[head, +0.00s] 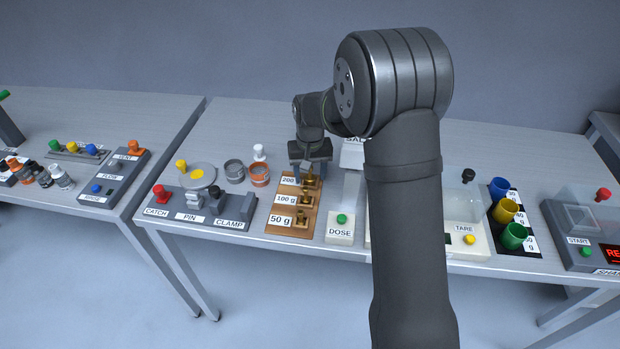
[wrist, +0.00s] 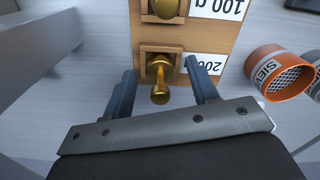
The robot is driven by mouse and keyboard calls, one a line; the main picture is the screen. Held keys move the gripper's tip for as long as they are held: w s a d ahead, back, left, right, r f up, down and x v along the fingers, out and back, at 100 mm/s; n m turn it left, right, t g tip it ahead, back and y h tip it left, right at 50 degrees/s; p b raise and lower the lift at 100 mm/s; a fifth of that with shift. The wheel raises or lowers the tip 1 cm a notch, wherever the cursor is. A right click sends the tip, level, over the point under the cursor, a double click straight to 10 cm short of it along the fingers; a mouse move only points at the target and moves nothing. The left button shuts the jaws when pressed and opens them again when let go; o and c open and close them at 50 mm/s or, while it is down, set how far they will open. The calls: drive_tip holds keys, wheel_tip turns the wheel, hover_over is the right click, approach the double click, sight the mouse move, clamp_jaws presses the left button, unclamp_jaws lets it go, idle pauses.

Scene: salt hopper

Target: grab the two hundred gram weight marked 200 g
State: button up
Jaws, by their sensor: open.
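The 200 g weight (wrist: 159,92) is a brass piece with a knob, set in a square pocket of the wooden weight rack (wrist: 207,38). Its label reads 200, partly covered in the wrist view. My gripper (wrist: 161,72) is open, with one finger on each side of the weight's knob and a visible gap on both sides. In the head view my gripper (head: 310,160) is over the far end of the rack, and the 200 g weight (head: 311,181) shows just below it. I cannot tell the exact height of the fingertips.
The 100 g weight (head: 304,197) and 50 g weight (head: 301,217) stand nearer on the rack. An orange sieve (wrist: 279,74) and a grey sieve (head: 234,171) are beside it. The dose unit (head: 340,229) is close on the right.

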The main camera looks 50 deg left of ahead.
clamp_jaws()
drive_tip(key=shift+r, duration=0.1)
